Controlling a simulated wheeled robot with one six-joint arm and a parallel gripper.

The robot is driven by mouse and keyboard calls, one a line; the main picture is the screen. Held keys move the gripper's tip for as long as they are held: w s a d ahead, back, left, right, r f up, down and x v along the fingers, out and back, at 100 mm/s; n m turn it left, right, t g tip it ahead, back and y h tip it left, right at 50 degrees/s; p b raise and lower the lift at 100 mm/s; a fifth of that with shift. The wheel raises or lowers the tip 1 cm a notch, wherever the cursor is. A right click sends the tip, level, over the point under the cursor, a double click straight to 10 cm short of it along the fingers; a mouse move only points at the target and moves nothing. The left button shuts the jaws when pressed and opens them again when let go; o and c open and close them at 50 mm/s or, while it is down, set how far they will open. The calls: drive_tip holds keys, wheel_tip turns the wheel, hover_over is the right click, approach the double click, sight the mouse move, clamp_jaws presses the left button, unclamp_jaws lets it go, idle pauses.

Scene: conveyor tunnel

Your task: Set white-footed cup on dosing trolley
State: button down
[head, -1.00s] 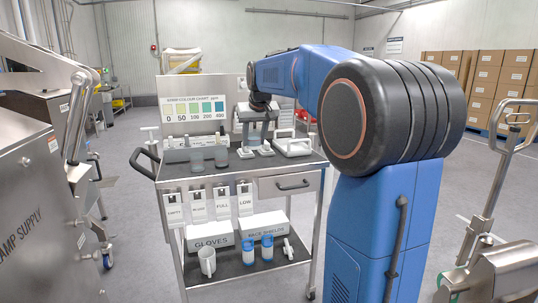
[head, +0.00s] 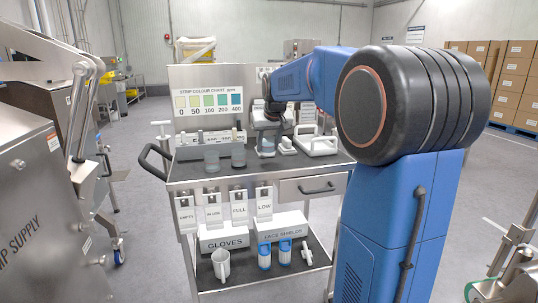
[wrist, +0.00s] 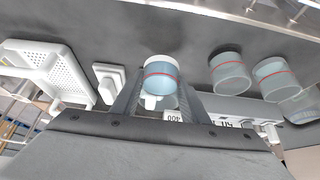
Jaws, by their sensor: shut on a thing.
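The dosing trolley (head: 262,187) stands ahead, with a dark top deck. My gripper (head: 267,147) is low over the middle of that deck. In the wrist view, my gripper (wrist: 160,104) is shut on a clear cup (wrist: 161,78) with bluish contents and a red line. A small white part shows at the cup's lower end, between the fingers. I cannot tell whether the cup touches the deck. In the head view the cup is hard to make out at the gripper.
Two clear cups (head: 212,161) (head: 238,156) stand on the deck left of my gripper. A white tray (head: 317,146) and a small white block (head: 287,146) are to its right. The strip colour chart (head: 209,101) rises behind.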

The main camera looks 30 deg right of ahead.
sight(268, 153)
drive_tip(key=shift+f, duration=1.8)
drive_tip(key=shift+f, duration=0.1)
drive_tip(key=c, duration=1)
unclamp_jaws()
drive_tip(key=shift+c, duration=0.2)
drive_tip(key=v, duration=1.2)
drive_tip(key=s+a+f+n, duration=0.1)
drive_tip(key=s+a+f, duration=0.4)
drive_tip(key=s, duration=0.4)
drive_tip(key=s+a+f+n, duration=0.1)
drive_tip(key=s+a+f, duration=0.2)
drive_tip(key=s+a, duration=0.45)
drive_tip(key=s+a+f, duration=0.2)
drive_tip(key=s+f, duration=0.5)
drive_tip(key=s, duration=0.2)
drive_tip(key=s+a+f+n+g+y, duration=0.1)
drive_tip(key=s+a+f, duration=0.1)
drive_tip(key=s+f, duration=0.5)
drive_tip(key=shift+s+a+y, duration=0.2)
drive_tip(key=shift+s+y, duration=0.1)
drive_tip(key=shift+s, duration=0.8)
